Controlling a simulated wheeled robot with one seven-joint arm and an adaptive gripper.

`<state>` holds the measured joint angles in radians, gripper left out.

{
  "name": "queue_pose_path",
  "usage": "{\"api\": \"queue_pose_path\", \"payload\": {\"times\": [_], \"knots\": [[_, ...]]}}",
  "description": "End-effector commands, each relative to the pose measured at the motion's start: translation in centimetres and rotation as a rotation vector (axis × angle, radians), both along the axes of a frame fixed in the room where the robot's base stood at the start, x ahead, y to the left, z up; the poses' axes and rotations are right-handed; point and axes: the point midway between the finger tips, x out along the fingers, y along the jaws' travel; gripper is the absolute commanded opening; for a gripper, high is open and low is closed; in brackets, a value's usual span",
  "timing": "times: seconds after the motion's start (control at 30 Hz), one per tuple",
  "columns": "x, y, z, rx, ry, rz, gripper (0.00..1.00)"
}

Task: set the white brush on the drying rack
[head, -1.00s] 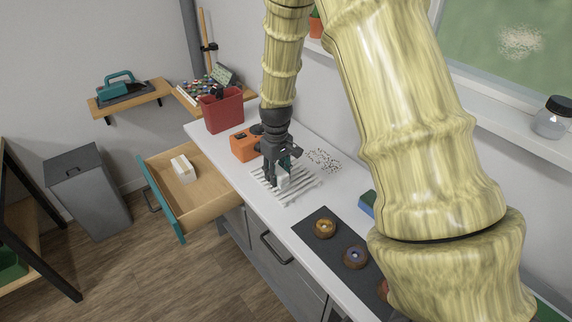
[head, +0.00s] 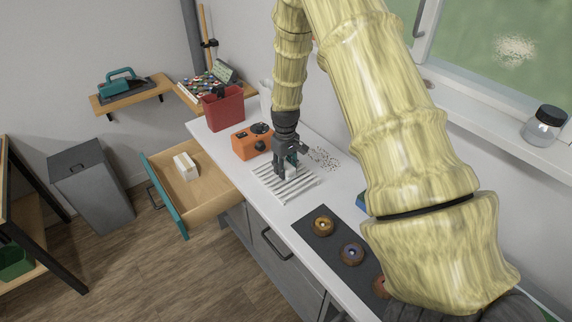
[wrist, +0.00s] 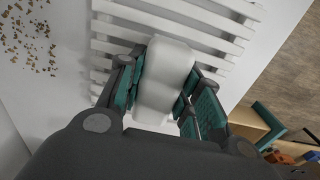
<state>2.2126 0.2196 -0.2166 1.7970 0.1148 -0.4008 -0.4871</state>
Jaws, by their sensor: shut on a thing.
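My gripper (wrist: 160,95) is shut on the white brush (wrist: 167,70), with its teal-lined fingers on both sides of it. The white slatted drying rack (head: 284,186) lies on the counter, and the brush is over its slats in the wrist view (wrist: 115,28). In the head view my gripper (head: 288,172) points down above the far part of the rack. I cannot tell whether the brush touches the slats. The brush is mostly hidden by the fingers in the head view.
An orange device (head: 250,142) stands just behind the rack. Dark crumbs (head: 323,157) lie on the counter (head: 322,187) beside it. A dark strip (head: 337,245) holds round brown items. An open drawer (head: 212,196) holds a white block (head: 186,167). A red bin (head: 223,107) stands farther back.

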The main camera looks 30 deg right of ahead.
Motion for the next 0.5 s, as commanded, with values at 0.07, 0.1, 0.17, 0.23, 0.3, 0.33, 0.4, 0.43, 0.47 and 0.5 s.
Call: {"api": "queue_pose_path", "payload": {"times": [0.07, 0.1, 0.17, 0.23, 0.3, 0.33, 0.4, 0.43, 0.47, 0.5], "knots": [[0.06, 0.02, -0.06, 0.000, -0.001, 0.000, 0.09], [0.07, 0.04, -0.08, 0.000, -0.001, 0.001, 0.09], [0.07, 0.05, -0.08, 0.000, -0.001, 0.001, 0.09], [0.06, 0.05, -0.09, 0.000, -0.001, 0.001, 0.09], [0.04, 0.06, -0.21, 0.000, -0.001, 0.001, 0.09], [0.05, 0.05, -0.29, 0.000, -0.001, 0.001, 0.09], [0.04, 0.05, -0.45, 0.000, -0.001, 0.001, 0.09], [0.05, 0.05, -0.37, 0.000, -0.001, 0.001, 0.40], [0.05, 0.05, -0.35, 0.000, -0.001, 0.001, 0.45], [0.04, 0.04, -0.35, 0.000, -0.001, 0.001, 0.53]]}}
